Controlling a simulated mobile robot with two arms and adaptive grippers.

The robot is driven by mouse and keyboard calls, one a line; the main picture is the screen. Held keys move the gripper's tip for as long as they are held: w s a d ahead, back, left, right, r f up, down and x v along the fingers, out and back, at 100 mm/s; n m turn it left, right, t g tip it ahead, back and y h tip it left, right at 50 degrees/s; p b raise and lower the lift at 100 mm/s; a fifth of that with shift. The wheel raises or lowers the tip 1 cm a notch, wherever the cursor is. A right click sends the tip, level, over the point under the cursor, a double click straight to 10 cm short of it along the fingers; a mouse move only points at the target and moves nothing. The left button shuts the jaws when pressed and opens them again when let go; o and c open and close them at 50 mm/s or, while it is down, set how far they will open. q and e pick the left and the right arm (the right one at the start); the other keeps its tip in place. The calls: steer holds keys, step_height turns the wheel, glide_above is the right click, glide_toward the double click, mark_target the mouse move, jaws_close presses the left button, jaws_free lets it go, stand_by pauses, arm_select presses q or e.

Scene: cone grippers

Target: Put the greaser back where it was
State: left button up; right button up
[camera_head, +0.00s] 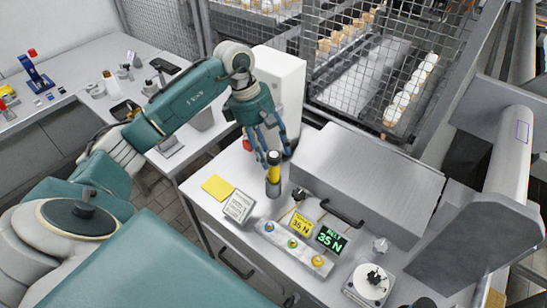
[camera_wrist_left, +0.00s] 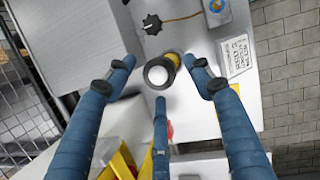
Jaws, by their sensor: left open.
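In the left wrist view the fingers (camera_wrist_left: 163,88) stand around the greaser with visible gaps at the sides. Contact of the lower finger with it is hard to tell. My right gripper is not in view.
A yellow note (camera_head: 217,188) and a printed card (camera_head: 239,206) lie left of the cup. A grey box (camera_head: 370,180) is to the right and a white box (camera_head: 280,85) behind.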

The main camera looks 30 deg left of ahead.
arm_select(q)
steer(key=b+v, duration=0.1)
steer(key=v, duration=0.8)
steer(key=shift+b, duration=0.3)
